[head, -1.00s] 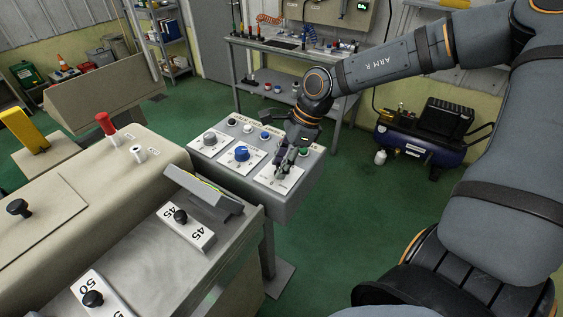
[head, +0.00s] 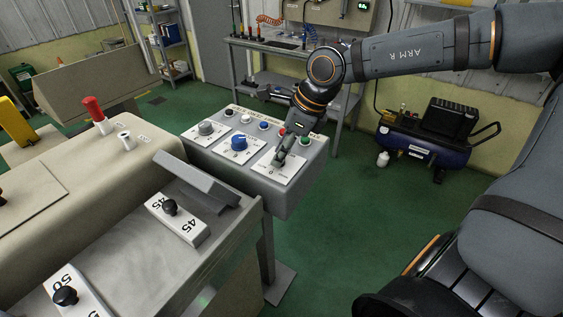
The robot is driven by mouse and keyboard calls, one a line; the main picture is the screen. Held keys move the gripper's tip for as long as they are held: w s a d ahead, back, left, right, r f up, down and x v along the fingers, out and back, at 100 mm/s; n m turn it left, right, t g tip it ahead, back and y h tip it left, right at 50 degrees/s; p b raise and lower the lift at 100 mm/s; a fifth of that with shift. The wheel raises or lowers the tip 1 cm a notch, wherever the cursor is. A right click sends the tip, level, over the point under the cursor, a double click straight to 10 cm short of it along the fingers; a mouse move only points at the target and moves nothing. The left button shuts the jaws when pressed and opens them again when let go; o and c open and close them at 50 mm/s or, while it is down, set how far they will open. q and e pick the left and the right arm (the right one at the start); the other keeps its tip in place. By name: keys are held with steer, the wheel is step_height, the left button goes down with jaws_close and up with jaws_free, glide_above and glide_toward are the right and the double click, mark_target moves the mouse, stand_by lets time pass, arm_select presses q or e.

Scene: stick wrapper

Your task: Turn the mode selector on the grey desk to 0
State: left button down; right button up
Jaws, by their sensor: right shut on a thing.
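The grey desk (head: 268,191) stands in the middle of the head view with three white dial plates on its sloped top. A grey knob (head: 206,127) sits on the left plate and a blue knob (head: 239,142) on the middle one. My right gripper (head: 280,160) points down over the right plate (head: 270,172), shut on the mode selector, which it almost wholly hides. The markings on that plate are too small to read surely, so the selector's setting cannot be told. My left gripper is not in view.
Several small buttons, including a green one (head: 306,140), line the desk's back edge close to my right gripper. A beige machine with a red-handled lever (head: 95,110) and black-knobbed blocks (head: 178,219) stands to the left.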

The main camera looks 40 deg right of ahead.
steer(key=m+h+b, duration=0.1)
steer(key=m+b, duration=0.1)
steer(key=shift+f+m+b, duration=0.2)
steer(key=shift+m+b, duration=0.2)
steer(key=shift+r+m+t+b, duration=0.15)
steer(key=shift+m+t+b, duration=0.15)
steer(key=shift+m+b, duration=0.3)
steer(key=shift+h, duration=0.3)
steer(key=o, duration=1.2)
steer(key=shift+c, duration=0.2)
